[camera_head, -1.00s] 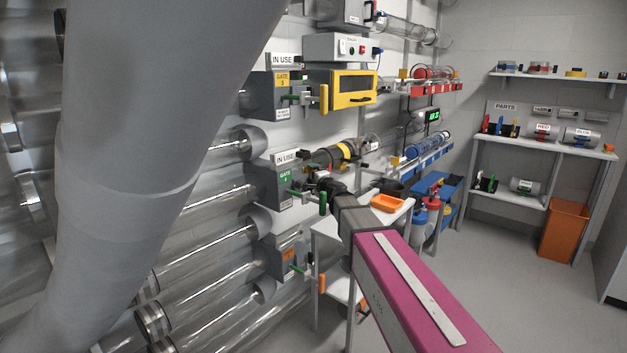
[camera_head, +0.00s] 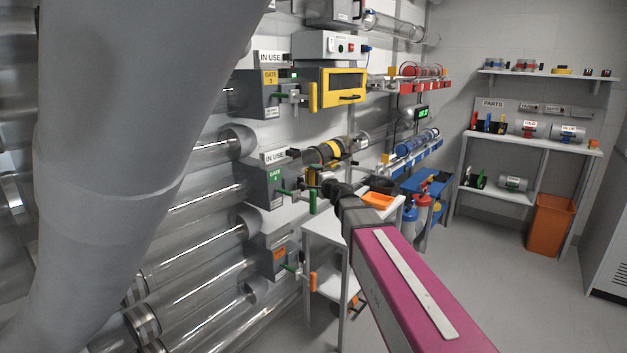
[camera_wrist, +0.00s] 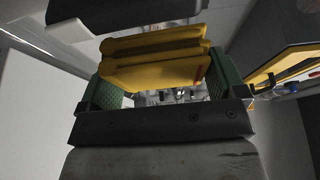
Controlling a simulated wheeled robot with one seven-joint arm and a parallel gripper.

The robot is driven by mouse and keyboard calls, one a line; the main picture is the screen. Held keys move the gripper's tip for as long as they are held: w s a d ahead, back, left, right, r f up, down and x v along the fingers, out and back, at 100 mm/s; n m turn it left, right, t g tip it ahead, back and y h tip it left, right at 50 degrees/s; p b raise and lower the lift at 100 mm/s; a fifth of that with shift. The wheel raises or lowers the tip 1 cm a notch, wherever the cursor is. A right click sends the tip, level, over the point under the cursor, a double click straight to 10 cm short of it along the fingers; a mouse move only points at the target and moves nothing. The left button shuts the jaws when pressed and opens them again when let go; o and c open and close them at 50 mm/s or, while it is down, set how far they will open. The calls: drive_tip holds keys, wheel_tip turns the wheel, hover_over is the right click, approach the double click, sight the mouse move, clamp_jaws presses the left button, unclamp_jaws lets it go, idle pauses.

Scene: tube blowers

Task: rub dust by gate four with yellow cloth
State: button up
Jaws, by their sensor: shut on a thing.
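The yellow cloth (camera_wrist: 155,62) is a folded pad in the wrist view, held between the green pads of my gripper (camera_wrist: 163,92). My gripper is shut on it. In the head view, my gripper (camera_head: 318,178) is by the gate 4 box (camera_head: 267,185), at its right side near the green handle (camera_head: 312,202). A bit of yellow shows there, but I cannot tell whether the cloth touches anything. Gate 4 is a grey box with a green label, below an IN USE sign (camera_head: 280,156). I cannot make out any dust.
The gate 3 box (camera_head: 257,94) and a yellow-framed box (camera_head: 338,88) are above. An orange-labelled gate box (camera_head: 272,257) is below. A small white table (camera_head: 325,228) with an orange tray (camera_head: 378,200) stands behind my arm. The floor to the right is clear.

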drive_tip(key=shift+s+d, duration=0.9)
drive_tip(key=shift+d, duration=0.3)
drive_tip(key=shift+w+a, duration=0.1)
drive_tip(key=w+a, duration=0.5)
drive_tip(key=a, duration=0.1)
drive_tip(key=shift+a, duration=0.3)
drive_tip(key=shift+w+a, duration=0.1)
idle(0.8)
